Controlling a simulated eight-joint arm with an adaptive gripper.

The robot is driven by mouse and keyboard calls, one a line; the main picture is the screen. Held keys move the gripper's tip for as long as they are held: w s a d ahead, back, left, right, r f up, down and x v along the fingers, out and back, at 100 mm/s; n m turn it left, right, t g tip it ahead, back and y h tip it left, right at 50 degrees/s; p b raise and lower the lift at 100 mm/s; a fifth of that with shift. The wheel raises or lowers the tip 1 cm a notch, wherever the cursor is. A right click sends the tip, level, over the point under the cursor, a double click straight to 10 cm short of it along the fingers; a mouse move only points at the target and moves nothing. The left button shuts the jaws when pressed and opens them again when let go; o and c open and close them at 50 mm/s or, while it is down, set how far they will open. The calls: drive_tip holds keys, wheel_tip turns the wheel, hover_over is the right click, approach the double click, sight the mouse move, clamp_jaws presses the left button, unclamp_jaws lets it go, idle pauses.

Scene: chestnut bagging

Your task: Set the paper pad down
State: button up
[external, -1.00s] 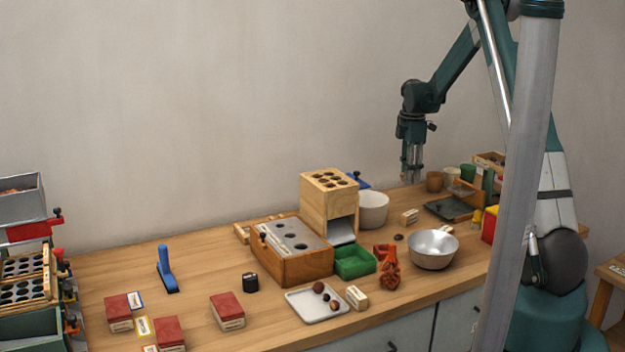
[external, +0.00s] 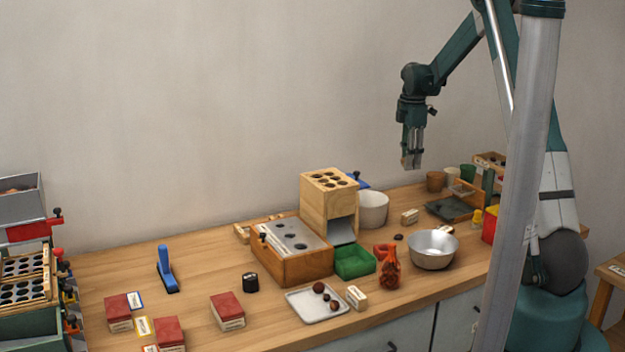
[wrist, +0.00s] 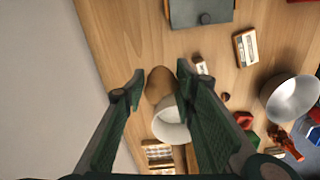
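My gripper (external: 411,164) hangs in the air above the back right of the bench, pointing down. In the wrist view its two fingers (wrist: 159,78) close in on a small brown rounded piece, which I take for the paper pad (wrist: 158,84). The pad sits between the fingertips and partly overlaps the white bowl (wrist: 166,125) behind it. The pad's underside is hidden.
Below stand the white bowl (external: 373,209), a wooden tower with holes (external: 329,190), a small labelled block (external: 410,217) and a metal bowl (external: 432,250). A dark tray (external: 449,208) and brown cup (external: 434,181) stand right. A red net bag (external: 390,272) stands in front. Bare wood lies between.

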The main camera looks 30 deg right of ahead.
drive_tip(key=w+a+n, duration=0.2)
drive_tip(key=a+n, duration=0.2)
drive_tip(key=a, duration=1.5)
drive_tip(key=w+a+n, duration=0.2)
drive_tip(key=a+n, duration=0.2)
drive_tip(key=a, duration=1.6)
drive_tip(key=s+a+n, duration=0.3)
drive_tip(key=s+a, duration=0.1)
drive_tip(key=a, duration=0.7)
drive_tip(key=s+a+n, duration=0.2)
drive_tip(key=s+a, duration=0.2)
drive_tip(key=a, duration=0.8)
drive_tip(key=s+a+n, duration=0.3)
drive_tip(key=s+a, duration=0.1)
drive_tip(key=a, duration=0.7)
drive_tip(key=shift+m, duration=0.3)
drive_tip(key=shift+f, duration=2.65)
drive_tip(key=shift+f, duration=0.1)
drive_tip(key=shift+f+b, duration=0.65)
drive_tip(key=shift+f, duration=2.4)
